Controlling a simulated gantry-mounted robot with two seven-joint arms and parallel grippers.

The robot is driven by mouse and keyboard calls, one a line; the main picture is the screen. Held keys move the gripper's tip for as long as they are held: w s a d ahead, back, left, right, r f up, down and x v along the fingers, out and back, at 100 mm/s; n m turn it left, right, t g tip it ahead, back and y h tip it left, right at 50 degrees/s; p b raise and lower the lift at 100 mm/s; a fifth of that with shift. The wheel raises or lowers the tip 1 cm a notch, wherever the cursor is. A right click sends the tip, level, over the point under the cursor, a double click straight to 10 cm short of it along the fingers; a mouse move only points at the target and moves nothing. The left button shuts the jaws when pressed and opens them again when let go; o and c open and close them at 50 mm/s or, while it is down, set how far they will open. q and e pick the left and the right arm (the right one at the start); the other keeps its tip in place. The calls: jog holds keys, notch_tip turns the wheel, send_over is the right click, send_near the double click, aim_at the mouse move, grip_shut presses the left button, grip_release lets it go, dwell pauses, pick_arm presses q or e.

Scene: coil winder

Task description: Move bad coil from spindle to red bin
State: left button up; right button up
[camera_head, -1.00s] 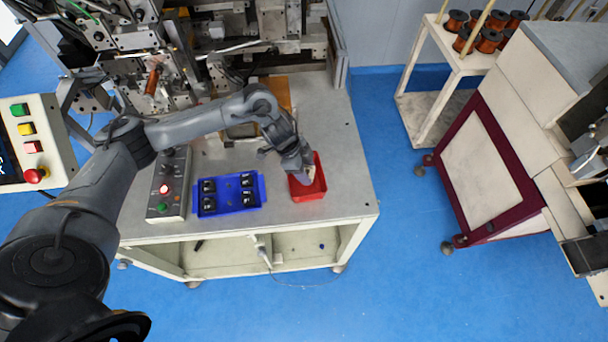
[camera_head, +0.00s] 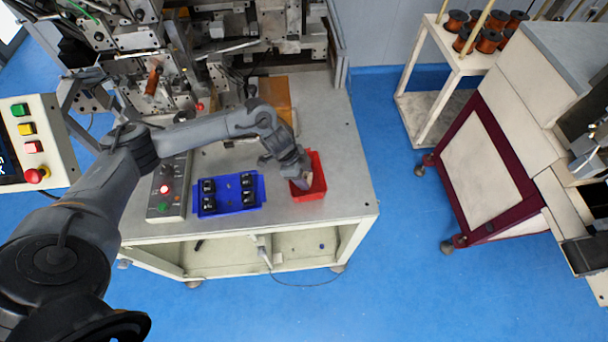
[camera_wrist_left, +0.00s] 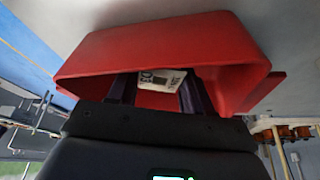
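The red bin (camera_head: 318,176) stands near the right front corner of the table; it also fills the top of the left wrist view (camera_wrist_left: 150,42). My left gripper (camera_head: 303,184) points down into the bin. In the left wrist view its two dark fingers (camera_wrist_left: 158,90) are inside the bin rim, a little apart. My right gripper is out of view.
A blue tray (camera_head: 258,190) with several dark coils lies left of the bin. A grey control box (camera_head: 157,208) with lit buttons is further left. The winding machine (camera_head: 150,60) stands behind. Bare table (camera_head: 345,200) lies right of the bin.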

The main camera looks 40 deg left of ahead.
pick_arm(q)
jog(key=o, duration=0.4)
jog(key=shift+o, duration=0.2)
jog(key=shift+r, duration=0.15)
